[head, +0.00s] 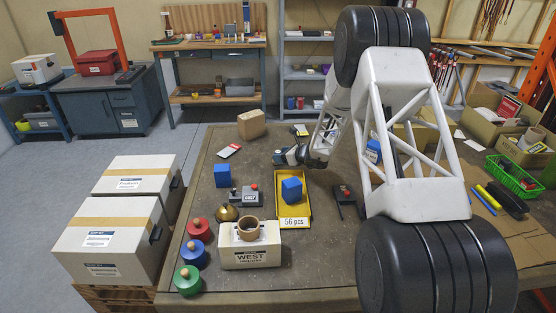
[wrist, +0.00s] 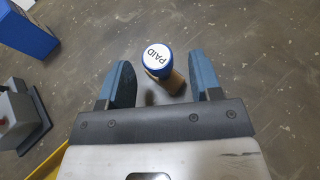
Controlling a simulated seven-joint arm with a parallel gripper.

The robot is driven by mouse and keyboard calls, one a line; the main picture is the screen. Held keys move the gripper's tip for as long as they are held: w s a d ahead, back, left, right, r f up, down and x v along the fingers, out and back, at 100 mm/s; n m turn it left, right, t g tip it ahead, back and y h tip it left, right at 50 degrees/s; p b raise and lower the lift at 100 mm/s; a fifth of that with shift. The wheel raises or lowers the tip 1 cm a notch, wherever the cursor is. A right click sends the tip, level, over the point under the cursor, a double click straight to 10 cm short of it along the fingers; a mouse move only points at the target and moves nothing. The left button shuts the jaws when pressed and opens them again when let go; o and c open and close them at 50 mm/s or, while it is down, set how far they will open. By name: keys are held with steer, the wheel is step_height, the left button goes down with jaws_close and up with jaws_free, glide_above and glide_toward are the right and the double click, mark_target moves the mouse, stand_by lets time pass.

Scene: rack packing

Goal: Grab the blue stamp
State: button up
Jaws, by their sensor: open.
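The blue stamp (wrist: 157,62) shows in the wrist view with a white round "PAID" face, a blue rim and a wooden lower part. It appears between my open gripper's (wrist: 166,75) two blue-grey fingers, with a visible gap on each side. I cannot tell how far below the fingertips it is. In the head view my gripper (head: 282,155) is low over the table, behind the yellow tray; I cannot make out the stamp there.
The yellow tray (head: 293,223) holds a blue block (head: 291,190). Left of it are another blue block (head: 222,175), a grey device (head: 245,195) and a brass bell (head: 227,214). A white "WEST" box (head: 250,257) stands in front. A cardboard box (head: 251,124) stands behind.

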steer(key=shift+x, duration=2)
steer(key=shift+c, duration=0.4)
steer(key=c, duration=0.9)
steer(key=shift+r, duration=0.15)
step_height(320, 180, up, 10)
